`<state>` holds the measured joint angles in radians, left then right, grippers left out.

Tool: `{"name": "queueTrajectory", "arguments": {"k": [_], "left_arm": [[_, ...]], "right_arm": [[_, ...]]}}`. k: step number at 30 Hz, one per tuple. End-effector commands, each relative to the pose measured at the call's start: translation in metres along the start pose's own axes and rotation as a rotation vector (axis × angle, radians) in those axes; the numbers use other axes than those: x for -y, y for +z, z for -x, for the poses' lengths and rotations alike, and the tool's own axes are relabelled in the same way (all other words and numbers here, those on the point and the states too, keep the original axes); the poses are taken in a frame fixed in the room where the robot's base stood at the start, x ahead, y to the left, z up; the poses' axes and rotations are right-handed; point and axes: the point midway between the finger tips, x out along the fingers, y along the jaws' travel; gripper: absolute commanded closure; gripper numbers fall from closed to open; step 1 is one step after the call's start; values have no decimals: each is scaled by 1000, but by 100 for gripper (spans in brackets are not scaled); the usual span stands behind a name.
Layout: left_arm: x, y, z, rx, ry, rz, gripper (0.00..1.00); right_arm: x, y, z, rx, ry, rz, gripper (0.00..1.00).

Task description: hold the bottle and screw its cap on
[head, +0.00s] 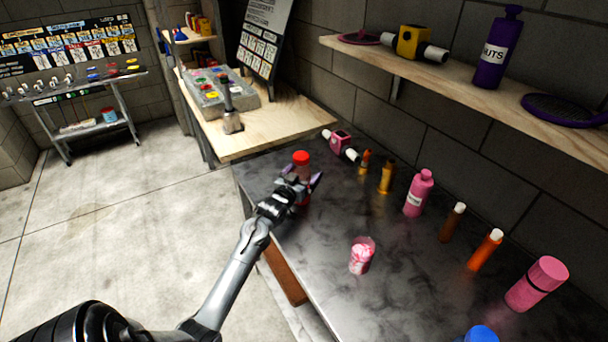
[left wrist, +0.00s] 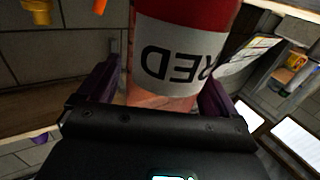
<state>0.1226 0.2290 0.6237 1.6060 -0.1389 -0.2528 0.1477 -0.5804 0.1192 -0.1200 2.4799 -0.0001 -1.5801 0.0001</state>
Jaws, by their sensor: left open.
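A red bottle (head: 304,194) stands on the dark worktop (head: 330,215) near its left end, with a red top (head: 301,158). My left gripper (head: 302,186) is at the bottle, its jaws open on either side of the body. In the left wrist view the bottle (left wrist: 165,60) stands between the two purple fingers (left wrist: 150,92), with a white label reading "RED" upside down. Gaps seem to show between fingers and bottle. The gripper hides part of the bottle in the head view. My right gripper is not in view.
A pink jar (head: 361,257) stands right of my arm. Several bottles, including a pink one (head: 418,194) and an orange one (head: 485,251), line the wall. A wooden bench (head: 285,125) adjoins the worktop. A shelf (head: 465,75) hangs above.

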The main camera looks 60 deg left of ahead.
Motion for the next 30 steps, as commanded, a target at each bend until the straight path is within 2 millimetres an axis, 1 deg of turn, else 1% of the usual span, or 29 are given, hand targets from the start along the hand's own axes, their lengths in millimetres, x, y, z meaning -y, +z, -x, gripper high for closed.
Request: {"name": "queueTrajectory", "arguments": {"k": [5, 12, 18, 24, 30], "left_arm": [[0, 0, 23, 3, 0, 0, 7], [0, 0, 68, 3, 0, 0, 7], [0, 0, 99, 2, 0, 0, 7], [0, 1, 116, 2, 0, 1, 7], [0, 1, 119, 1, 0, 0, 7]], "right_arm": [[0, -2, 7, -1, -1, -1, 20], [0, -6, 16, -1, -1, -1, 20], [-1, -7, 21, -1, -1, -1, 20], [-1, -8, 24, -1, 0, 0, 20], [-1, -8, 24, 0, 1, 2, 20]]}}
